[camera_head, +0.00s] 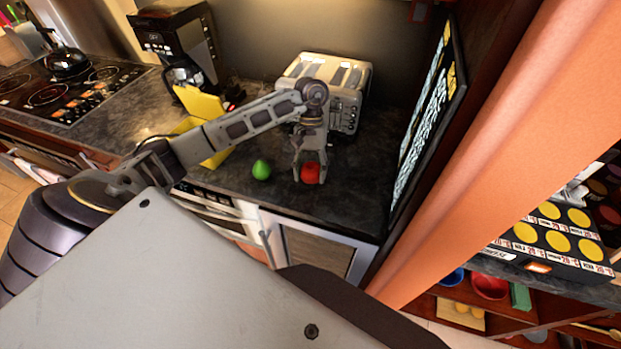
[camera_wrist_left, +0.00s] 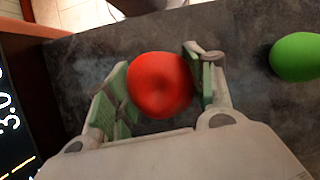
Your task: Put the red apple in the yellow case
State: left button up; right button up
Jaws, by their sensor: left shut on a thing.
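The red apple (camera_head: 311,173) is on the dark counter, between the fingers of my left gripper (camera_head: 309,176). In the left wrist view the apple (camera_wrist_left: 161,85) sits between the two green-padded fingers of the left gripper (camera_wrist_left: 158,88), which is shut on it. I cannot tell whether the apple still touches the counter. The yellow case (camera_head: 203,104) stands open to the left on the counter, its lid raised, partly hidden behind my left arm. My right gripper is not in view.
A green pear-like fruit (camera_head: 262,169) lies left of the apple; it also shows in the left wrist view (camera_wrist_left: 297,57). A toaster (camera_head: 350,112) stands behind the gripper. A coffee maker (camera_head: 178,45) is behind the case. A dark panel with lettering (camera_head: 427,115) stands at the right.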

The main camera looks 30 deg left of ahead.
aim_at(310, 179)
pick_arm(q)
jog(key=shift+f+p, duration=0.45)
jog(key=shift+f, duration=1.45)
jog(key=shift+f, duration=0.15)
jog(key=o, duration=1.2)
